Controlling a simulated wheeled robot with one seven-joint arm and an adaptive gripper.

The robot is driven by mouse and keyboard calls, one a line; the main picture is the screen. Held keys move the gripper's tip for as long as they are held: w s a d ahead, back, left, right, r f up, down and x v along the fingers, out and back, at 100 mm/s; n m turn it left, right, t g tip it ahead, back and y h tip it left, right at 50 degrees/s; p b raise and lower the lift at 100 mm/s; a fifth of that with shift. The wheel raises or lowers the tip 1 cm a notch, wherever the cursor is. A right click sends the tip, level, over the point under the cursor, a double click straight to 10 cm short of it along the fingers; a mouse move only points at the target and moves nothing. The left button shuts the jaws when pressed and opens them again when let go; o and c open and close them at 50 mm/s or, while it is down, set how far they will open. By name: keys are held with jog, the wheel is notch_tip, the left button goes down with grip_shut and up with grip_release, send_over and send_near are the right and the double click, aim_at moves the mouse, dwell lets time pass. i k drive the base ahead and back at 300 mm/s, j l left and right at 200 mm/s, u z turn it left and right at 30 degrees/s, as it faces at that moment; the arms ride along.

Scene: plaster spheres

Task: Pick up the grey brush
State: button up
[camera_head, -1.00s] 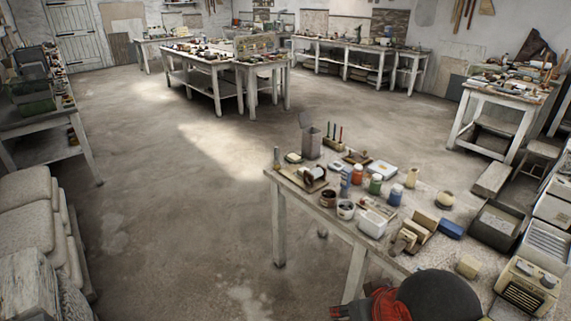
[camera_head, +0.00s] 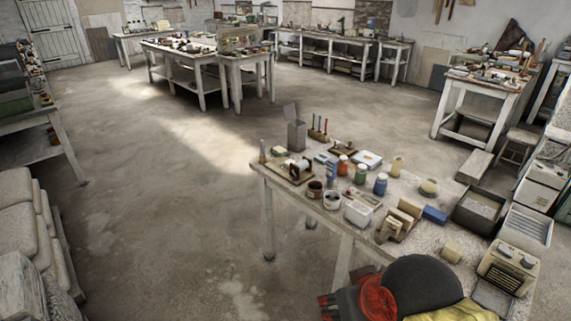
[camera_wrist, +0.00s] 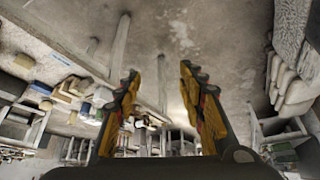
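I cannot pick out a grey brush for certain in either view. The near table (camera_head: 262,172) carries many small items, among them a rack of thin upright coloured sticks (camera_head: 318,130), too small to identify. My gripper (camera_wrist: 159,73) is open in the wrist view, its two yellow and black fingers apart with nothing between them. The wrist view looks past it at the floor and tilted furniture. In the head view, part of my arm shows in black, red and yellow at the bottom, in front of the near table.
On the near table stand a tall grey container (camera_head: 296,136), jars, a blue block (camera_head: 435,215), a dark tray (camera_head: 480,210) and a radio-like box (camera_head: 508,267). Stacked sacks (camera_head: 22,225) stand at left. Open floor (camera_head: 150,200) lies between them. Other worktables (camera_head: 205,75) stand farther back.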

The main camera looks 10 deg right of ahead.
aim_at(262, 155)
jog(key=i+j, duration=0.1)
jog(key=i, duration=0.55)
jog(key=i+j+z, duration=0.1)
jog(key=i, duration=0.55)
jog(key=i+j, duration=0.15)
jog(key=i, duration=0.55)
jog(key=i+j+z, duration=0.1)
jog(key=i, duration=0.55)
